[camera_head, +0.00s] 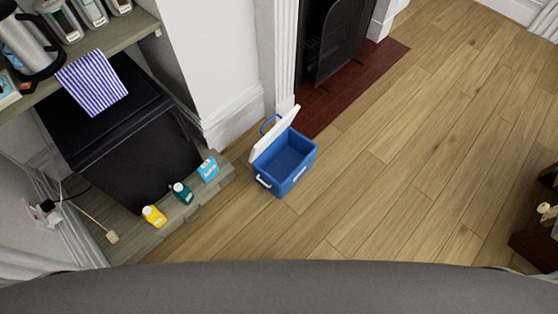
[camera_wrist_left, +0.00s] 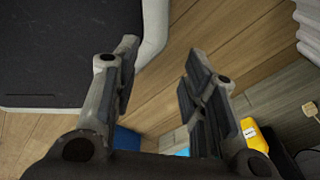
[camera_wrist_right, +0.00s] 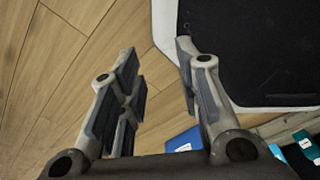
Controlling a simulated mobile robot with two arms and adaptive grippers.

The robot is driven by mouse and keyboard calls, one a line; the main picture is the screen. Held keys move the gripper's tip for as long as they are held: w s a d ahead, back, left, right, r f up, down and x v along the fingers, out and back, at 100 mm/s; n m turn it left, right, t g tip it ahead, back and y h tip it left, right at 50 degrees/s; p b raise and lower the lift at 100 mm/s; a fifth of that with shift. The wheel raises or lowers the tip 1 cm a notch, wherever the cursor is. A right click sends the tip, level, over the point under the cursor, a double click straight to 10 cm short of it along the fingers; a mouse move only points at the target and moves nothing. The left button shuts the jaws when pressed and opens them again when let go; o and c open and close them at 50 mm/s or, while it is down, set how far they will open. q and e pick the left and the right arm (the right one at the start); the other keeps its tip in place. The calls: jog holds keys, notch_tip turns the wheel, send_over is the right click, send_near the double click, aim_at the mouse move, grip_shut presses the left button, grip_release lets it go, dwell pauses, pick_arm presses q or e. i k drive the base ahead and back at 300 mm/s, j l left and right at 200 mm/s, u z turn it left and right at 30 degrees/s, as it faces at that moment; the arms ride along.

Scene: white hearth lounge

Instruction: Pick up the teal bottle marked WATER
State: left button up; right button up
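A teal object with white lettering, likely this bottle, shows at the lower right edge of the right wrist view (camera_wrist_right: 308,146). My left gripper (camera_wrist_left: 162,62) is open and empty. My right gripper (camera_wrist_right: 153,62) is open and empty. Neither gripper shows in the head view.
The yellow bottle (camera_head: 154,216) and light blue carton (camera_head: 208,169) flank the teal bottle. A black box-shaped appliance (camera_head: 135,150) stands behind them. A blue cooler (camera_head: 285,160) with its white lid raised stands on the floor to the right. Wooden floor (camera_head: 400,180) is clear further right.

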aim_at(183, 192)
jog(key=u, duration=1.2)
